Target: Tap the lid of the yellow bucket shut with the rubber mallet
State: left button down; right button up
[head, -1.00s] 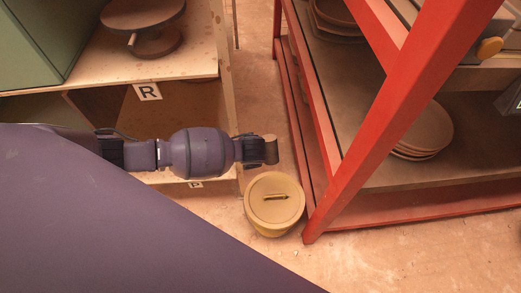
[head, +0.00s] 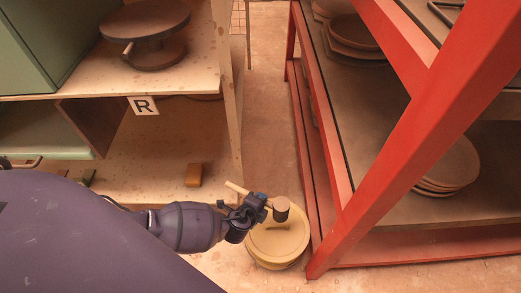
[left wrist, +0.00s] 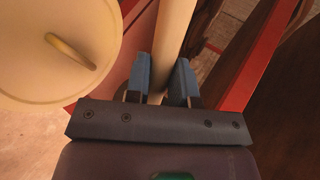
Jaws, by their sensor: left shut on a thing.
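The yellow bucket (head: 272,264) stands on the floor, its lid (head: 296,240) on top with a raised grip. I cannot tell whether the lid is fully seated. My left gripper (head: 254,208) is shut on the pale handle of the rubber mallet (head: 281,209). The brown mallet head appears over the far part of the lid; contact is not clear. In the left wrist view the handle (left wrist: 175,25) runs between the blue fingers (left wrist: 160,80), and the lid (left wrist: 35,60) lies to the left. My right gripper is not in view.
A red rack (head: 375,170) with stacked plates (head: 450,165) stands close at the bucket's right. A wooden shelf marked R (head: 145,106) is at the left, holding a dark turntable (head: 145,30) and a small brown block (head: 194,175). Floor is clear between them.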

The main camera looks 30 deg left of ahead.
pick_arm(q)
notch_tip(320, 180, down, 8)
jog(key=b, duration=0.5)
jog(key=shift+s+r, duration=0.15)
jog(key=shift+r, duration=0.05)
jog(key=shift+f, duration=0.1)
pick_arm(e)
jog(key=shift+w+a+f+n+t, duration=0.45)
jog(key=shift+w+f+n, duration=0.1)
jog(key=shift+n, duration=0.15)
pick_arm(q)
jog(key=shift+w, duration=0.2)
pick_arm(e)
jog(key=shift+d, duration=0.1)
